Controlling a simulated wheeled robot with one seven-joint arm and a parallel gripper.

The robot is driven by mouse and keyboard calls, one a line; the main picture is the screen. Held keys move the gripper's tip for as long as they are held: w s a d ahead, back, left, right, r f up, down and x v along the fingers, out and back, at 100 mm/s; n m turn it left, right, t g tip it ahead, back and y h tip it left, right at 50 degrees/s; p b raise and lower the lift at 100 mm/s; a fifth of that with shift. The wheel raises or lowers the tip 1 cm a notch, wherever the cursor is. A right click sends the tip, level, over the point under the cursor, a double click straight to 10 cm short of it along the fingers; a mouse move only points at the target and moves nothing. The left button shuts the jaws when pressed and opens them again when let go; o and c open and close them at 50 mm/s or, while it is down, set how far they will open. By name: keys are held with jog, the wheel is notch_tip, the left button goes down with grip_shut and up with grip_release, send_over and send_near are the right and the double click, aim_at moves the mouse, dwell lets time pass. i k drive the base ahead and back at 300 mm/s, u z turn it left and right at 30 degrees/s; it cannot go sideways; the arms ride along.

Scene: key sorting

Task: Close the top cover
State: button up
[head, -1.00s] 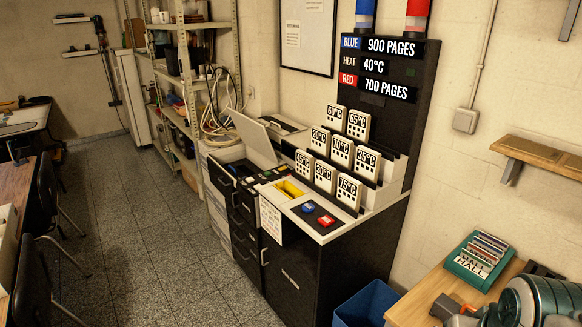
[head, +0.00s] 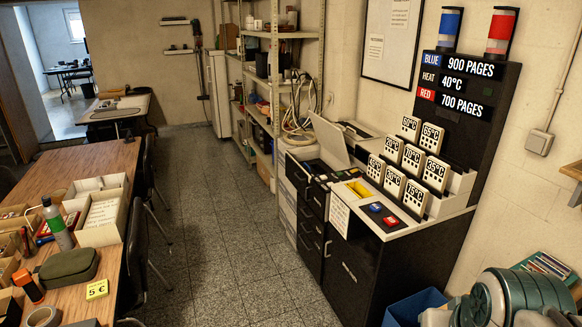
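The black and white machine (head: 365,270) stands against the right wall. A light grey cover panel (head: 328,140) on its far left part is raised and tilted up. I take this panel for the top cover. The dark opening (head: 308,168) in front of it shows. My gripper does not show in the head view. A teal and grey rounded part at the bottom right looks like my own arm and hides what lies behind it.
White number tiles (head: 413,158) stand in rows on the machine, below a tall black sign (head: 468,95). A blue bin (head: 412,306) is at its near right. A wooden table (head: 85,175) and chairs stand left. The grey aisle floor (head: 215,220) between is clear.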

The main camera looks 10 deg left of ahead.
aim_at(330, 137)
jog(key=u, duration=1.15)
jog(key=i, duration=5.3)
jog(key=z, duration=2.95)
